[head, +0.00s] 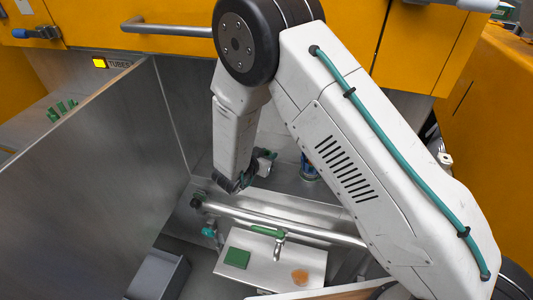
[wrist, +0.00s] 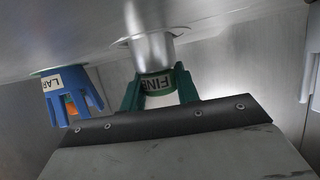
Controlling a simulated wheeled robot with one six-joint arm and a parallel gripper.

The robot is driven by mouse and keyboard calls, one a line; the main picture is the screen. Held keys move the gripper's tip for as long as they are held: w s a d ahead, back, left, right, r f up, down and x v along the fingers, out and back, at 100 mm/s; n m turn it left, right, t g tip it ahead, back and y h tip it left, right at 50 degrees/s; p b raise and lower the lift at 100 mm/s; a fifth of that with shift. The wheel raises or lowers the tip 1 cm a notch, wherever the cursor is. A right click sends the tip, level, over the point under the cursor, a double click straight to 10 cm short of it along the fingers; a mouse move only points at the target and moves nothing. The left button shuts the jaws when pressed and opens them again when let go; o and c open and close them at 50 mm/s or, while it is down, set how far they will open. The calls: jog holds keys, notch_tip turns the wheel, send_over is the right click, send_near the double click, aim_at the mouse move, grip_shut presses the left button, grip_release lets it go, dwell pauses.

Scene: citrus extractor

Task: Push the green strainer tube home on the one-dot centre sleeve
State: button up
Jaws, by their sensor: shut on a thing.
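In the wrist view the green strainer tube (wrist: 158,84), with an upside-down FINE label, is between the green fingers of my gripper (wrist: 158,78). The gripper is shut on it. A bright metal sleeve (wrist: 151,49) hangs from the metal wall directly above the tube and looks in line with it. The tube's upper end meets the sleeve's lower edge; how far it sits on the sleeve I cannot tell. No dot shows on the sleeve. In the head view my gripper (head: 264,160) is small and partly hidden by my arm; the tube cannot be made out there.
A blue slotted strainer (wrist: 70,93) labelled LAR hangs left of the tube, with orange inside. In the head view a metal pipe (head: 285,226) and a tray (head: 300,258) with a green block (head: 237,257) lie below. A grey bin (head: 158,274) stands lower left.

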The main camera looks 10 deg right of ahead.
jog(key=o, duration=1.1)
jog(key=shift+c, duration=0.2)
